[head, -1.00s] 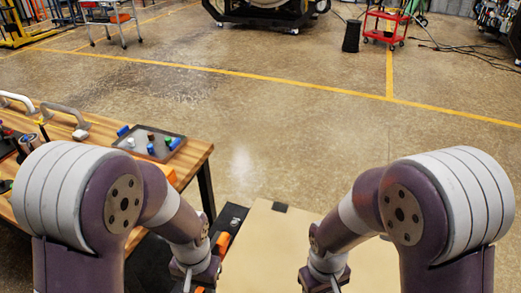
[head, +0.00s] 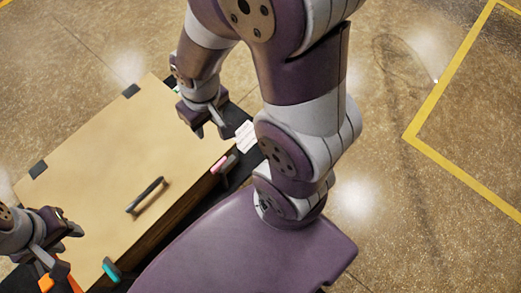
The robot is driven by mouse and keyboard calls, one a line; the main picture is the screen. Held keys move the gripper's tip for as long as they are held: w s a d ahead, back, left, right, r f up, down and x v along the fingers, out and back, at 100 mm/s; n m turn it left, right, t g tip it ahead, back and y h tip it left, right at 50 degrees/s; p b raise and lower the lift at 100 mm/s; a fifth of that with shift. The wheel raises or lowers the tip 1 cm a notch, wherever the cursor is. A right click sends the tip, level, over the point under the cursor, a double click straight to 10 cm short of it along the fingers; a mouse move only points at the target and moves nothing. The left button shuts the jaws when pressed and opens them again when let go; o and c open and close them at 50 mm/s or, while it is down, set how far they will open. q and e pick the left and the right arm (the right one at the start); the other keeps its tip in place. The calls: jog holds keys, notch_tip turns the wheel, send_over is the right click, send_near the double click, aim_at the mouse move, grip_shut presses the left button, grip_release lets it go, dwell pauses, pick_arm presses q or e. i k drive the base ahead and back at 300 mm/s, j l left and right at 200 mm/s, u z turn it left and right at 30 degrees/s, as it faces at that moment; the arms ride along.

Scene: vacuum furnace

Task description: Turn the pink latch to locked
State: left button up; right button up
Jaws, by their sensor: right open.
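The pink latch (head: 220,165) sits on the front edge of a case with a flat tan lid (head: 110,150), near its right-hand end in the head view. A teal latch (head: 110,269) sits on the same edge toward the lower left. A dark bar handle (head: 146,195) lies on the lid between them. My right gripper (head: 212,130) is open and empty, just above the pink latch in the picture and apart from it. My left gripper (head: 68,249) looks open, over the lid's lower left corner, left of the teal latch.
A small pale piece with printed lines (head: 246,137) is beside the right end of the case. Orange parts (head: 60,277) show below my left gripper. Dark hinges (head: 131,90) line the lid's far edge. Open floor with yellow lines lies to the right.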

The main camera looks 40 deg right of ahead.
aim_at(225, 163)
jog(key=z, duration=1.15)
jog(key=l+z, duration=0.15)
jog(key=i+l+z, duration=0.2)
jog(key=l, duration=0.15)
jog(key=k, duration=0.1)
